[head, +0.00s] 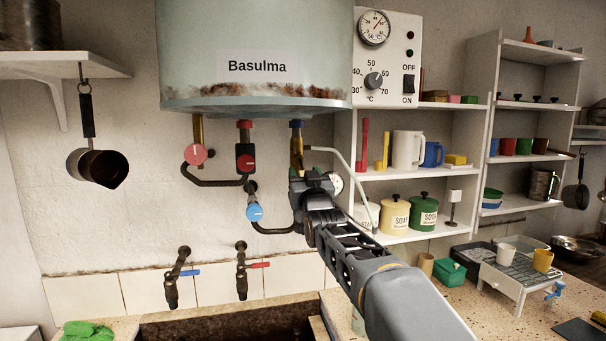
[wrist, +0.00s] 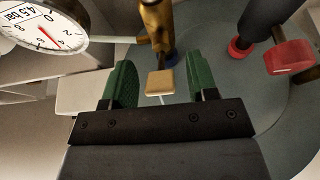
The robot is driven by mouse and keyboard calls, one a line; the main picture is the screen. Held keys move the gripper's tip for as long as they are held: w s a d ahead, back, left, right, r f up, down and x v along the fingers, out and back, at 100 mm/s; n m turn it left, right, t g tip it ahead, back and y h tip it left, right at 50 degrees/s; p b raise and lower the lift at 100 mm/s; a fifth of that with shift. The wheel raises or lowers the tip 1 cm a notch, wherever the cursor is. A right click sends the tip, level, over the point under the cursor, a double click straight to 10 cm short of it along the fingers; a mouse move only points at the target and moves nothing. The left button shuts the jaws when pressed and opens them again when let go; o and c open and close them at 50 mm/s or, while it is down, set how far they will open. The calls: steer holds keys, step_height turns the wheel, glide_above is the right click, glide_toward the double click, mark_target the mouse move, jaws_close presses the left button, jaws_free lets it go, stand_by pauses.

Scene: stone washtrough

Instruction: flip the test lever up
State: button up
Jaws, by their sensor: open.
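A brass valve (head: 296,147) hangs from the blue-collared pipe under the boiler tank (head: 250,50). It also shows in the wrist view (wrist: 154,22), where a small tan pad (wrist: 160,84), which looks like the test lever's end, sits below it. My gripper (head: 308,180) is at the valve's lower end in the head view, hiding what lies behind it. In the wrist view its green fingers (wrist: 161,75) are open, one on each side of the pad, with visible gaps. I cannot tell how far the lever is tilted.
A round pressure gauge (wrist: 42,26) is close beside the fingers in the wrist view. Red knobs (head: 195,154) and a blue knob (head: 254,212) sit on pipes to the left. Shelves with jars (head: 396,215) stand to the right. Two taps (head: 241,272) are below.

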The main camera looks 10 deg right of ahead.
steer(key=shift+c, duration=0.4)
jaws_close()
